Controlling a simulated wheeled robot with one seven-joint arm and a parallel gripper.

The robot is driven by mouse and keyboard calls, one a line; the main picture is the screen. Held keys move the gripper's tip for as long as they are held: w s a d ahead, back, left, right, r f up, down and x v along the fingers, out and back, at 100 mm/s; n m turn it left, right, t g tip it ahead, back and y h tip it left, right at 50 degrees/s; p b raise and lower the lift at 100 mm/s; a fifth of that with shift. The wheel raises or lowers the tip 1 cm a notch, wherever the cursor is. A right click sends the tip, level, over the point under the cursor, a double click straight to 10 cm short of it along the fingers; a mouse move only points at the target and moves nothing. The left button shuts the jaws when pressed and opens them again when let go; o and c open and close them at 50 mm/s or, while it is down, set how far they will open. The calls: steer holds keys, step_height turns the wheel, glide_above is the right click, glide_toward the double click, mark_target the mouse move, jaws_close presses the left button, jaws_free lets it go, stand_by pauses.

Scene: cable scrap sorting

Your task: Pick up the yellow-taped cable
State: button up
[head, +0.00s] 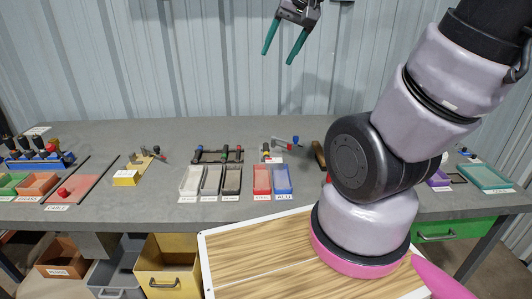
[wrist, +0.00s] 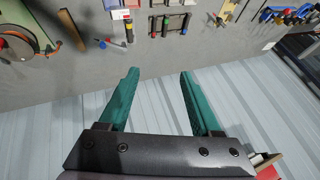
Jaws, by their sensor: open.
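My gripper (head: 278,56) hangs high above the back of the grey bench in the head view, its two green fingers apart with nothing between them. In the wrist view the open fingers (wrist: 158,76) point toward the bench, over the corrugated wall. I cannot surely pick out a yellow-taped cable. A dark short rod with an orange-yellow band (wrist: 129,32) shows near the top of the wrist view, well beyond the fingers.
The bench (head: 300,132) holds a dark rack (head: 217,155), pale trays (head: 191,181), a red tray (head: 262,179), a blue tray (head: 282,179) and a red mat (head: 75,188). A wooden board (head: 260,265) lies in front. The rear bench strip is mostly clear.

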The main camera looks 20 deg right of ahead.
steer(key=w+f, duration=0.5)
steer(key=w, duration=0.1)
steer(key=g+h, duration=0.2)
steer(key=h, duration=0.2)
glide_above(266, 150)
steer(key=s, duration=0.3)
steer(key=shift+n, duration=0.3)
steer(key=f, duration=2.8)
steer(key=shift+w+a, duration=0.2)
steer(key=shift+a, duration=0.05)
steer(key=shift+a+x, duration=0.2)
steer(key=shift+x, duration=2.85)
jaws_close()
